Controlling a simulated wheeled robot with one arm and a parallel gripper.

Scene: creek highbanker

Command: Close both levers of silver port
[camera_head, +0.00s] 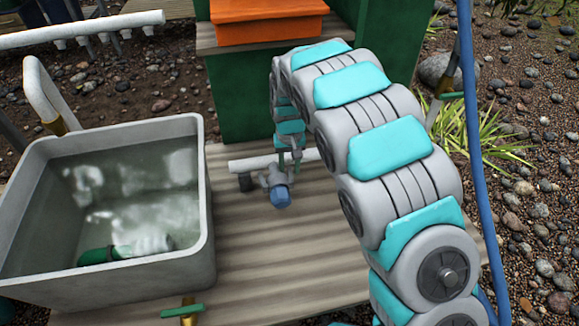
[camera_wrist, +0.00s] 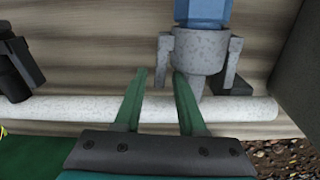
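The silver port (camera_wrist: 200,52) is a speckled grey collar on a white pipe, with a blue fitting (camera_wrist: 203,12) in its top end. In the head view the port (camera_head: 268,178) sits low on the wooden deck, its blue end toward me. Its left lever (camera_wrist: 164,62) and right lever (camera_wrist: 233,62) show on either side of the collar in the wrist view, pointing toward the pipe. I cannot tell whether either is fully closed. My gripper (camera_wrist: 160,72) is open, its two green fingers apart around the left lever's lower end; contact is unclear. My arm partly hides the port's surroundings.
The white pipe (camera_wrist: 70,108) runs across behind the port. A black fitting (camera_wrist: 18,68) stands to its left. A grey water tub (camera_head: 205,225) is on the left of the deck. A green box wall (camera_head: 235,100) stands behind; a blue hose (camera_head: 468,110) rises at right.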

